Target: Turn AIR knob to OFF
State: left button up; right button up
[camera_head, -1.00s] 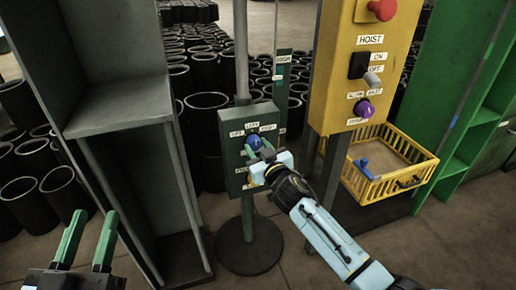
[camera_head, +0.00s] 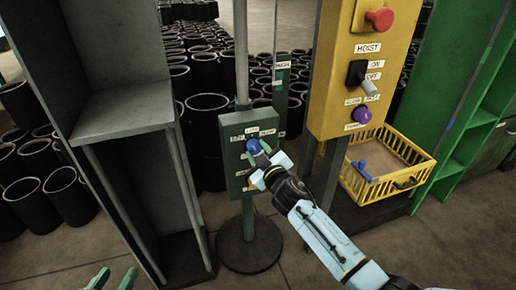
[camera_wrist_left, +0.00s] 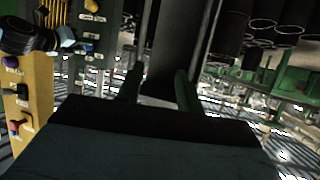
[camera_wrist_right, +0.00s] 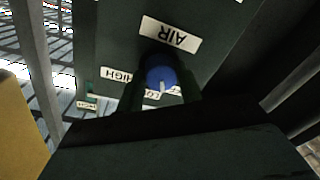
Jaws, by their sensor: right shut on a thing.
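The blue AIR knob (camera_wrist_right: 161,76) sits on the dark green control box (camera_head: 237,175), below the AIR label (camera_wrist_right: 170,36) as seen in the right wrist view. A white pointer mark shows on the knob. My right gripper (camera_head: 260,155) reaches the box from the right and is shut on the blue knob, with one finger on each side of it. My left gripper (camera_head: 112,280) is at the bottom left of the head view, with its fingers apart and empty, away from the box. The OFF label is hard to read.
A yellow hoist panel (camera_head: 333,100) with a red button, a switch and a purple knob stands right of the box. A yellow basket (camera_head: 410,186) is below it. A grey shelf (camera_head: 120,125) stands left. Black tubes (camera_head: 207,115) fill the back.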

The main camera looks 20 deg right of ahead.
jog(key=n+p, duration=0.1)
jog(key=n, duration=0.1)
jog(key=shift+r+n, duration=0.1)
jog(key=shift+n, duration=0.2)
pick_arm(q)
jog(key=s+a+f+g+y, duration=0.1)
jog(key=s+a+f+g, duration=0.1)
jog(key=s+f+g, duration=0.2)
jog(key=shift+s+a+f+g+y, duration=0.3)
jog(key=shift+s+f+g, duration=0.1)
jog(key=shift+f, duration=0.25)
pick_arm(e)
jog(key=shift+n, duration=0.7)
jog(key=o, duration=1)
jog(key=shift+s, duration=0.1)
